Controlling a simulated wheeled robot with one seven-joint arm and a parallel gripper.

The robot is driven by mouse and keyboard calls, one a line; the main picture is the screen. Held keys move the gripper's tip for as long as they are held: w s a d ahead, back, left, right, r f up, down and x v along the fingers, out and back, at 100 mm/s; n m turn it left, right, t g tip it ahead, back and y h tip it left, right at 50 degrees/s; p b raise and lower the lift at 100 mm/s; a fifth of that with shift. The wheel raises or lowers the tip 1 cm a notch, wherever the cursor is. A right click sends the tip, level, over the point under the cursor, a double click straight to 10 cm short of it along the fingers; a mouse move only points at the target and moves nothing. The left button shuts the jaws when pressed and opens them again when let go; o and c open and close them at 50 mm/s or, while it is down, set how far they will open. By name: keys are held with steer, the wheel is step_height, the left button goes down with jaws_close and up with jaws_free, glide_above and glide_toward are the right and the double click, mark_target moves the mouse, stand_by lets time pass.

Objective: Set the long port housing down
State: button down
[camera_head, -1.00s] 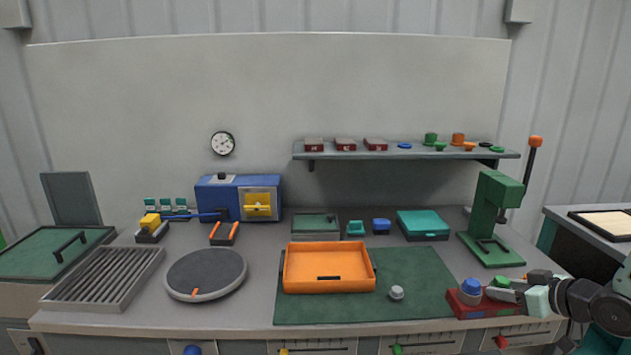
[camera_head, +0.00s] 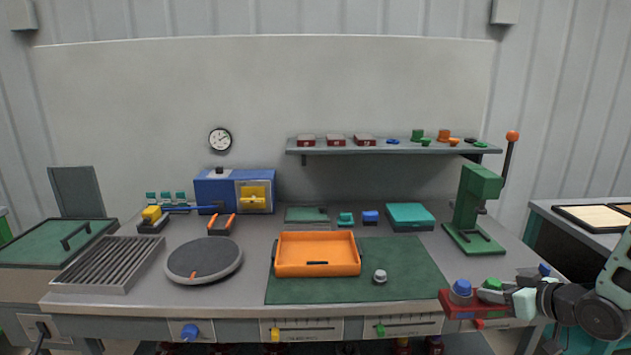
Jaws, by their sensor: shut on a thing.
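The long port housing (camera_head: 450,303) is a red block with a blue cap (camera_head: 461,287) at its left end and a green cap (camera_head: 492,284) near its middle. Another blue piece (camera_head: 544,269) shows at the right, behind my gripper. My gripper (camera_head: 504,296) is shut on the housing, reaching in from the right. The housing appears level, at the front right edge of the bench. My gripper hides its right part. I cannot tell whether it touches the bench.
A green mat (camera_head: 410,265) carries an orange tray (camera_head: 318,266) and a small grey knob (camera_head: 380,277). A green press (camera_head: 478,205) stands behind the housing. A round turntable (camera_head: 204,261) and slatted rack (camera_head: 105,264) are at left. The bench right of the mat looks mostly clear.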

mark_target(469, 305)
steer(key=shift+w+a+f, duration=0.15)
steer(key=shift+a+f, duration=0.05)
steer(key=shift+a, duration=0.2)
steer(key=shift+w+a+f, duration=0.15)
steer(key=shift+a, duration=0.2)
steer(key=a+f, duration=0.1)
steer(key=a+f+m+h, duration=0.2)
steer(key=f, duration=0.1)
steer(key=shift+w+a+t, duration=0.25)
steer(key=shift+a+t, duration=0.05)
steer(key=s+a+f+m+h, duration=0.2)
steer(key=s+f, duration=0.1)
steer(key=s, duration=0.3)
steer(key=shift+s+h, duration=0.25)
steer(key=shift+h, duration=0.05)
